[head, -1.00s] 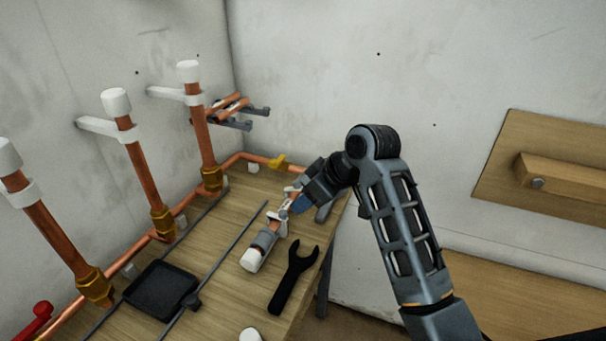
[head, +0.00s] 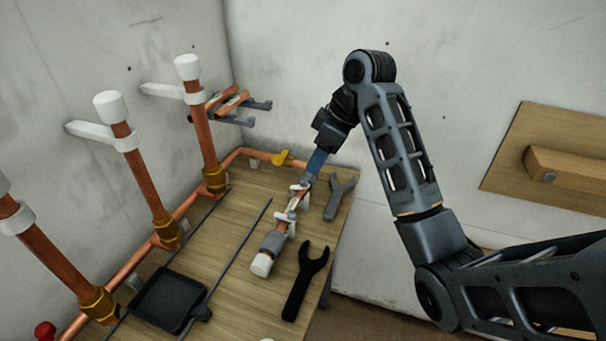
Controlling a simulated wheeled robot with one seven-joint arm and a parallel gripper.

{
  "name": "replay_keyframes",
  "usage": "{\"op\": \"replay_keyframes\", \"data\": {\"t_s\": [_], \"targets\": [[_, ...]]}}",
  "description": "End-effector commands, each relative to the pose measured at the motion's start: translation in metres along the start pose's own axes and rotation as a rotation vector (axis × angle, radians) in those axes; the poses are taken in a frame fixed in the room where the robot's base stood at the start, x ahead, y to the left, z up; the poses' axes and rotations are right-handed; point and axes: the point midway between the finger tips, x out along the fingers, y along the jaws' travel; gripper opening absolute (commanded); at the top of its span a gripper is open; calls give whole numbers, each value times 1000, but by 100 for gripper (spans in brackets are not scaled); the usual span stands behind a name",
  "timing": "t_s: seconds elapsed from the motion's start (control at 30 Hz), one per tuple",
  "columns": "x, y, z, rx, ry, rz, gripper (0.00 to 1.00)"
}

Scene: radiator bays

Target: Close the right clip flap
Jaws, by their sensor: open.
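A short copper pipe (head: 277,232) with a white end cap and a grey sleeve lies on the wooden bench, held in white clips. The right, farther clip (head: 299,188) is just below my gripper's tip. The left, nearer clip (head: 284,220) is closer to the grey sleeve. The flaps are too small to tell whether they are open or closed. My gripper (head: 311,175) points down from above the far end of the pipe, open, with nothing seen in it. It partly hides the pipe's far end, and I cannot tell if it touches the clip.
A grey wrench (head: 337,200) lies close to the right of the clips, and a black wrench (head: 302,285) lies nearer. A black tray (head: 169,298) sits at the left on thin rods. Upright copper pipes (head: 203,140) stand along the left wall. A yellow valve (head: 284,157) is behind.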

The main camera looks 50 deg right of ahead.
Motion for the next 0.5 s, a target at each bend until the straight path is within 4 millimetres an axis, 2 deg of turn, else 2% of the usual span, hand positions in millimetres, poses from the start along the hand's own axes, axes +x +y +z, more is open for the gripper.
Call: {"op": "replay_keyframes", "data": {"t_s": [0.03, 0.3, 0.5], "targets": [[10, -1, 1, -2, 0, -2, 47], [45, -1, 1, -2, 1, -1, 47], [63, 0, 0, 0, -1, -1, 47]]}}
